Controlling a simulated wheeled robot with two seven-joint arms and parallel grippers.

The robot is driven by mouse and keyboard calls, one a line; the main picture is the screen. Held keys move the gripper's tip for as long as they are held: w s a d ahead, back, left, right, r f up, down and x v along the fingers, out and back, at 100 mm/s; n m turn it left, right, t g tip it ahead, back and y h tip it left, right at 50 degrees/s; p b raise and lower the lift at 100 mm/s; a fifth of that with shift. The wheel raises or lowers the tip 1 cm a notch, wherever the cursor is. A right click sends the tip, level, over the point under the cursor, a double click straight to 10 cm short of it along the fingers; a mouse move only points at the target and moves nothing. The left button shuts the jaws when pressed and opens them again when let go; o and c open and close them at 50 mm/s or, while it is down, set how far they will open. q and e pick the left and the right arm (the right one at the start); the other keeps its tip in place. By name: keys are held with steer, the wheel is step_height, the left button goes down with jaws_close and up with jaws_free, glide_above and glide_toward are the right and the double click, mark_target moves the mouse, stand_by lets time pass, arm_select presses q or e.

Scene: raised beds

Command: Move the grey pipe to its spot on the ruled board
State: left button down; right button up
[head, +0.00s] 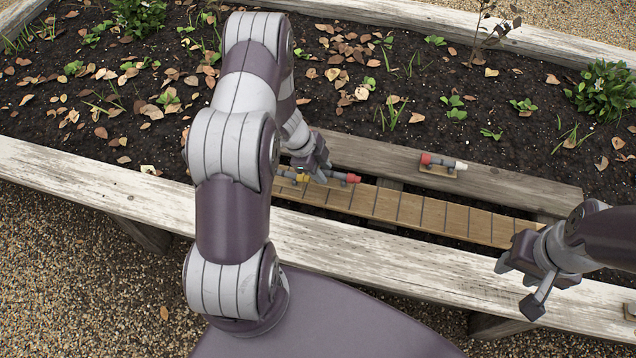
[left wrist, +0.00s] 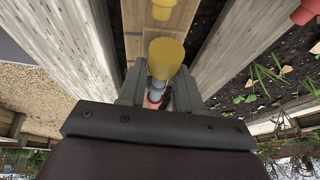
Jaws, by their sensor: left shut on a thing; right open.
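The ruled board (head: 425,212) is a long wooden strip with dark cross lines, lying along the bed's near side. My left gripper (head: 318,174) is over its left part, shut on the grey pipe (left wrist: 157,90). In the left wrist view the pipe sits between the fingers, with a wide yellow end (left wrist: 166,57) and a reddish part low behind it. In the head view, yellow (head: 302,178) and red (head: 347,178) pieces show by the fingers; the gripper hides much there. I cannot tell whether the pipe touches the board. My right gripper (head: 517,286) is open and empty at the right.
A red-and-white fitting (head: 442,163) rests on a small wooden block on the plank behind the board. A second yellow piece (left wrist: 162,10) lies beyond the held pipe. The near bed rail (head: 400,268) runs in front. The board's middle and right are clear.

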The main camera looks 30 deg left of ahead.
arm_select(q)
steer(key=shift+s+a+f, duration=0.15)
steer(key=shift+a+f, duration=0.1)
steer(key=shift+f, duration=0.1)
step_height(320, 180, down, 4)
steer(key=b, duration=0.2)
steer(key=shift+b, duration=0.35)
steer(key=shift+r, duration=0.25)
steer(key=c, duration=0.8)
jaws_free()
steer(key=shift+f, duration=0.15)
steer(key=shift+o, duration=0.2)
